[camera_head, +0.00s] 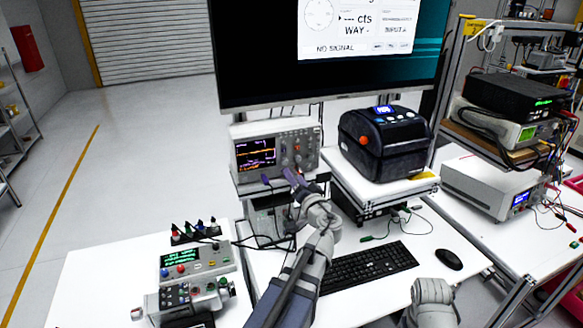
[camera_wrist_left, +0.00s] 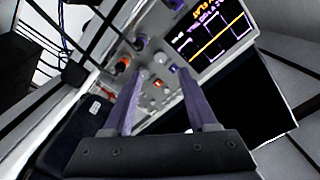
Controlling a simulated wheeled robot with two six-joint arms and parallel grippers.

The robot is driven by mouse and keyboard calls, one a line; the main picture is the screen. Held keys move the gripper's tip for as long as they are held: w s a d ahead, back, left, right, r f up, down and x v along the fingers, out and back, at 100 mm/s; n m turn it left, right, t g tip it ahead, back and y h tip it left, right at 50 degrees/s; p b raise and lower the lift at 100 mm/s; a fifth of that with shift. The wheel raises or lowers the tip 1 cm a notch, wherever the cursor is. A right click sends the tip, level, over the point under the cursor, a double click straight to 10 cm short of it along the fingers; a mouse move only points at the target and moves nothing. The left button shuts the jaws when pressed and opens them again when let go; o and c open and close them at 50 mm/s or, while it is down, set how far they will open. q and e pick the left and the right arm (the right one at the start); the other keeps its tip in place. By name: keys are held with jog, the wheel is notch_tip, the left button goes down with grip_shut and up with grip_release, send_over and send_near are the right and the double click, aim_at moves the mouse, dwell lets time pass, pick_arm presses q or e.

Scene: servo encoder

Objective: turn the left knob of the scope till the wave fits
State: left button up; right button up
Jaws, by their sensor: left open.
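The scope (camera_head: 292,155) is a light grey box on a stand below the big monitor, its screen (camera_head: 255,154) lit with orange and purple traces. In the left wrist view the scope screen (camera_wrist_left: 212,32) shows a square purple wave and an orange line. My left gripper (camera_head: 278,179) is open and empty, in front of the lower part of the scope. In the left wrist view its two purple fingers (camera_wrist_left: 159,72) stand apart, pointing at the panel. A pale knob (camera_wrist_left: 160,57) appears between the fingertips; contact cannot be told. My right gripper is not shown.
A black label printer (camera_head: 385,143) stands right of the scope. A keyboard (camera_head: 367,266) and mouse (camera_head: 448,259) lie on the bench. A control box (camera_head: 197,262) with cables sits at the left. Orange-ended connectors (camera_wrist_left: 123,64) are close to the fingers in the left wrist view.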

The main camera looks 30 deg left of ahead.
aim_at(285, 163)
pick_arm(q)
jog(key=shift+x, duration=3.9)
grip_shut()
